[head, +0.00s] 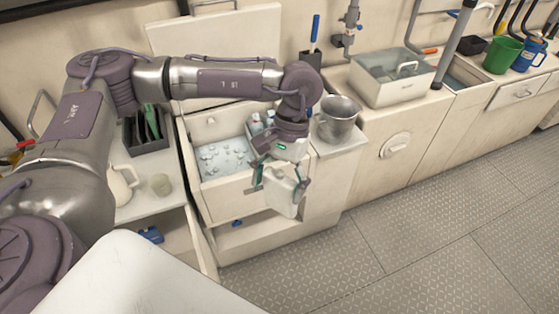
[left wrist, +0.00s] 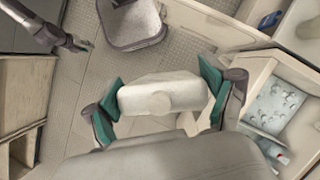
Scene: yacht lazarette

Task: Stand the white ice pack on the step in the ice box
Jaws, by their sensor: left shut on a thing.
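The white ice pack (head: 284,197) is between the fingers of my left gripper (head: 280,180), held in the air before the front wall of the ice box. In the left wrist view the pack (left wrist: 162,96) spans between the teal fingertips of my left gripper (left wrist: 160,98). The ice box (head: 235,192) is open, with ice (head: 224,157) in it and bottles (head: 257,122) at its back right. The ice box (left wrist: 252,85) also shows at the right of the wrist view. I cannot make out the step. My right gripper (left wrist: 80,44) shows small at the wrist view's upper left.
A metal pitcher (head: 338,120) stands on the counter just right of the ice box. A raised lid (head: 215,45) is behind it. The floor (head: 390,230) at right is clear.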

